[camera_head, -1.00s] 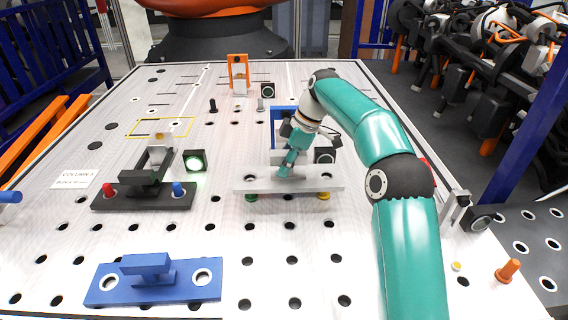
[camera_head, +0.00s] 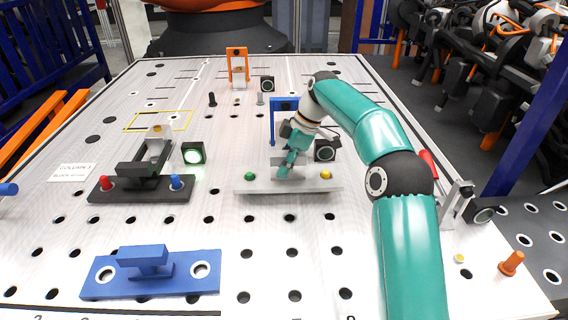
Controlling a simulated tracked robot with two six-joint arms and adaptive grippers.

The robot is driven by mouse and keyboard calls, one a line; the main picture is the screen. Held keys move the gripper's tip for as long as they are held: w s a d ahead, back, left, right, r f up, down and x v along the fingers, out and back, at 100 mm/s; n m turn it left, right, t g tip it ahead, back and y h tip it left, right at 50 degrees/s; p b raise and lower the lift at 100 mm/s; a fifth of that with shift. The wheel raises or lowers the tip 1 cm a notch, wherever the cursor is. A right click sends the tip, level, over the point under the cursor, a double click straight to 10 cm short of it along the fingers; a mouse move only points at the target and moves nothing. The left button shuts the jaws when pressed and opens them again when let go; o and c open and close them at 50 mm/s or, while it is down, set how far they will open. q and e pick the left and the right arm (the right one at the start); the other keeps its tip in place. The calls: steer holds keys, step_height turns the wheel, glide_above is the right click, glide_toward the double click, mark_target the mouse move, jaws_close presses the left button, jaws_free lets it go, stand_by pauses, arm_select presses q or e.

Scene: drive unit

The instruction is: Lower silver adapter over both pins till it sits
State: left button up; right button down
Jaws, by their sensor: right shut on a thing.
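The silver adapter (camera_head: 305,186) is a long flat plate with an upright grip in its middle, lying level at the centre of the table. The green pin (camera_head: 249,176) shows its top at the plate's left end and the yellow pin (camera_head: 326,175) at its right end, so the plate is around both pins. I cannot tell if its underside touches the table. My right gripper (camera_head: 289,168) is shut on the adapter's grip, which the fingers partly hide. My left gripper is not in view.
A black adapter (camera_head: 140,190) with red and blue pins sits to the left. A blue adapter (camera_head: 150,274) lies at the front left. A blue bracket (camera_head: 284,104) and a black sensor block (camera_head: 326,150) stand close behind my gripper. The perforated table's front middle is clear.

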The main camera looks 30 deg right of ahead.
steer(key=shift+w+f+b, duration=0.1)
steer(key=shift+f+b, duration=0.55)
steer(key=shift+f, duration=0.2)
steer(key=shift+f, duration=0.25)
steer(key=c, duration=0.8)
jaws_free()
steer(key=shift+o, duration=0.2)
steer(key=shift+f, duration=0.25)
steer(key=shift+v, duration=3.85)
